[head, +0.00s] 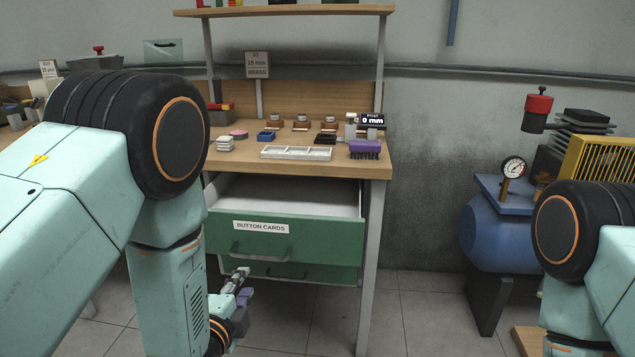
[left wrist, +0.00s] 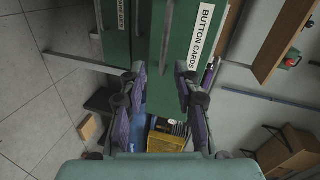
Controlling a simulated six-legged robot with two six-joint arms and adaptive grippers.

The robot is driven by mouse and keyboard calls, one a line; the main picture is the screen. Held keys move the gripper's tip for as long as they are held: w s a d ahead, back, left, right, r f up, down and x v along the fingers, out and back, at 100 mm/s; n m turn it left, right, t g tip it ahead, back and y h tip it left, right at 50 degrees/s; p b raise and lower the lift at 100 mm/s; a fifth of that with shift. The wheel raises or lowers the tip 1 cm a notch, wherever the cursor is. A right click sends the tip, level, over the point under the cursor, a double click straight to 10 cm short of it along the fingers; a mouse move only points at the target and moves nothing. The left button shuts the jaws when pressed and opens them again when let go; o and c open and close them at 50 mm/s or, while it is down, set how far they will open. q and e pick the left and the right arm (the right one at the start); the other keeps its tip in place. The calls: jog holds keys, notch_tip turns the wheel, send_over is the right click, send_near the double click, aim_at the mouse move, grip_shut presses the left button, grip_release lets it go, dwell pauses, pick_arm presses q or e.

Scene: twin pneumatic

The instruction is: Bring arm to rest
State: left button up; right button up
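My left arm comes down at the left of the head view, and its gripper (head: 240,285) hangs low in front of the lower green drawer. In the left wrist view the gripper (left wrist: 160,82) has its two purple-and-dark fingers well apart, with nothing held between them. The upper green drawer (head: 290,241), labelled BUTTON CARDS, stands pulled out, its pale inside showing. Its label also shows in the left wrist view (left wrist: 204,33). My right arm shows only in part at the right edge of the head view; its gripper is out of view.
The wooden bench top (head: 222,163) holds a white tray (head: 296,153), a purple block (head: 364,149) and small parts. A blue tank (head: 497,237) with a gauge (head: 513,168) stands at the right. Tiled floor (head: 415,315) lies clear between bench and tank.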

pick_arm(q)
jog(key=s+a+f+n+g+p, duration=0.1)
jog(key=s+a+f+n+g, duration=0.1)
jog(key=s+f+n+g, duration=0.55)
jog(key=s+a+f+n+g, duration=0.1)
jog(key=s+f+n+g, duration=0.2)
jog(key=s+f+n, duration=0.85)
jog(key=s+m+g, duration=0.1)
jog(key=s+g, duration=0.3)
jog(key=s, duration=1.3)
jog(key=shift+a+r+m+g+y+p, duration=0.3)
jog(key=shift+r+g+p, duration=0.05)
jog(key=shift+r+p, duration=0.1)
